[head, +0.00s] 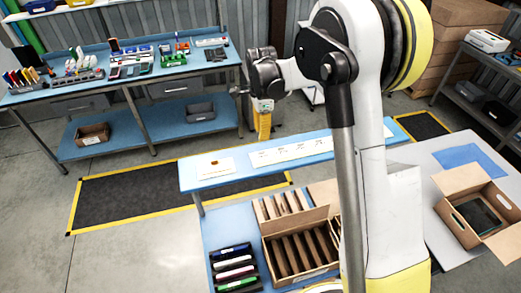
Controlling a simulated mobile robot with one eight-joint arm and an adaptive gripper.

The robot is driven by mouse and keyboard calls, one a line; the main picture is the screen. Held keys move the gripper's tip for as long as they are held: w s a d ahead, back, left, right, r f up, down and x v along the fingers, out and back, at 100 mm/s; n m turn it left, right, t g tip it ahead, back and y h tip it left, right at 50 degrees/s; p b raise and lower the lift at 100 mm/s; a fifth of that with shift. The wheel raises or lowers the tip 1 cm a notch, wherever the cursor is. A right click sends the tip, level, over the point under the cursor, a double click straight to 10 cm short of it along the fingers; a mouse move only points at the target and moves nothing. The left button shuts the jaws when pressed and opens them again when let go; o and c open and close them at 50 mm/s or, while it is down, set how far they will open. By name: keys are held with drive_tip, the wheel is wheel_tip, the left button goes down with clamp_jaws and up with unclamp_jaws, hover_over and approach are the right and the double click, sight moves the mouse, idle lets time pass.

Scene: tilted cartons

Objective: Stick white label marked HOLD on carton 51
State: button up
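Several slim brown cartons (305,250) stand tilted side by side in a wooden-coloured crate (270,247) on the near blue table. No number is legible on them, so I cannot tell which is carton 51. A white strip (290,152) with several small marks lies on the raised blue shelf behind the crate. A white card (212,168) with a small orange-brown thing on it lies left of the strip. The word HOLD cannot be read anywhere. My gripper (262,82), at the dark end of my arm, is beyond and above the shelf; its fingers are not clear.
An open cardboard box (478,212) with a dark thing inside stands on the grey table at right. A blue workbench (110,85) with tools stands at the back left. My arm hides part of the crate.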

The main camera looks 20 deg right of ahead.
wheel_tip(320, 180, down, 9)
drive_tip(key=b, duration=0.5)
drive_tip(key=shift+s+a, duration=0.1)
clamp_jaws()
drive_tip(key=shift+r, duration=0.15)
drive_tip(key=shift+r+p, duration=1.35)
drive_tip(key=shift+r, duration=2.05)
